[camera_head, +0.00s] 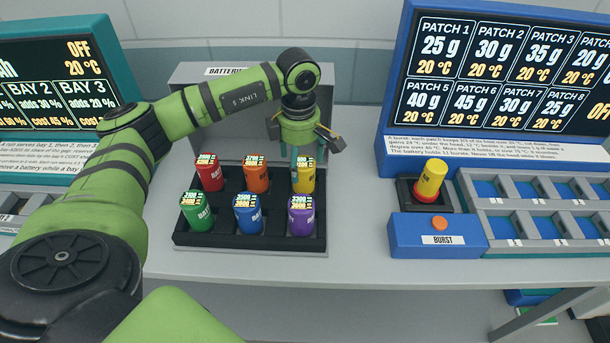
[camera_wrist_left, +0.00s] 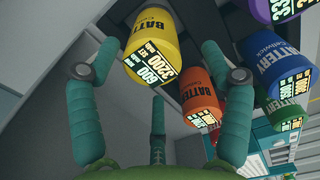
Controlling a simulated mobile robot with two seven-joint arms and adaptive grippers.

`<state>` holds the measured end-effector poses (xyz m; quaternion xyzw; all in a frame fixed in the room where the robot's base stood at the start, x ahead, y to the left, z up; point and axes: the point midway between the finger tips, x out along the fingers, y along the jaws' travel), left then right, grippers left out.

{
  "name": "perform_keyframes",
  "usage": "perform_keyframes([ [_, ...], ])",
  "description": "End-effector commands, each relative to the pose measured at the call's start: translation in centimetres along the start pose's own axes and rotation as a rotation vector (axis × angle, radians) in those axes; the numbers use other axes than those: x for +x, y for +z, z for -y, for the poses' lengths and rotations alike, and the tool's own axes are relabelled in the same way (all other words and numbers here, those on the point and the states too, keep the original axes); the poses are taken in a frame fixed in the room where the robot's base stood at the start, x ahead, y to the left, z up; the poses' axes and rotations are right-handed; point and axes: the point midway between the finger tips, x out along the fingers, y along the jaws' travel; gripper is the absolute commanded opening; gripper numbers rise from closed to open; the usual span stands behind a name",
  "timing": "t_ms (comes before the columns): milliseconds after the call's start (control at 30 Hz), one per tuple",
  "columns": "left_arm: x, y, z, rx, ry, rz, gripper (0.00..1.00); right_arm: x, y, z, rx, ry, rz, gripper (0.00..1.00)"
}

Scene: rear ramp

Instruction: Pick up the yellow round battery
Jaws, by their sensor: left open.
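The yellow round battery (camera_head: 305,180) stands upright in the back right slot of the black battery tray (camera_head: 250,243). Its label shows at the top, and my gripper partly covers it from above. My left gripper (camera_head: 305,150) is open and points down just above this battery. In the left wrist view the yellow battery (camera_wrist_left: 150,45) appears between the spread green fingers of the gripper (camera_wrist_left: 157,62), with a gap on each side. I see no grip on it. My right gripper is not in view.
Orange (camera_head: 255,178), red (camera_head: 209,174), green (camera_head: 197,211), blue (camera_head: 248,213) and purple (camera_head: 301,215) batteries stand close by in the tray. A grey panel rises behind.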

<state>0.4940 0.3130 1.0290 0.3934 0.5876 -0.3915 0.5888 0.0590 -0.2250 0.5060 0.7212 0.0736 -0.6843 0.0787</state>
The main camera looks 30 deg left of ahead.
Motion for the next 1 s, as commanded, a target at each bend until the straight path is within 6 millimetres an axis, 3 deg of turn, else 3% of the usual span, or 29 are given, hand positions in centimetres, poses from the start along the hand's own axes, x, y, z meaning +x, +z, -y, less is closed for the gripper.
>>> perform_keyframes([
  [100,1.1,0.4,0.1,0.002,-0.006,-0.001,0.80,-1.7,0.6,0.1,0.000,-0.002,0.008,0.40],
  [200,2.6,0.8,0.1,0.002,-0.006,-0.001,0.80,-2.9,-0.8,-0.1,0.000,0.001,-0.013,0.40],
  [400,4.9,0.7,0.0,0.001,-0.001,0.001,0.80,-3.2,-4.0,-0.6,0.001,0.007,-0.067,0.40],
  [600,5.1,0.7,0.0,0.001,0.000,0.001,0.80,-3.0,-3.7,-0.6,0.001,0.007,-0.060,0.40],
  [633,5.1,0.7,0.0,0.001,0.000,0.001,0.76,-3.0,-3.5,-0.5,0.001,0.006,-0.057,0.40],
  [800,5.1,0.7,0.0,0.001,0.000,0.001,0.08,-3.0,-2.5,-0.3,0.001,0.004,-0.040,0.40],
  [833,5.1,0.7,0.0,0.001,0.000,0.001,0.02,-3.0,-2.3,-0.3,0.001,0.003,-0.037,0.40],
  [1000,5.0,0.8,-0.1,0.001,0.001,0.002,0.02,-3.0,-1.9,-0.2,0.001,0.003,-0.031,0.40],
])
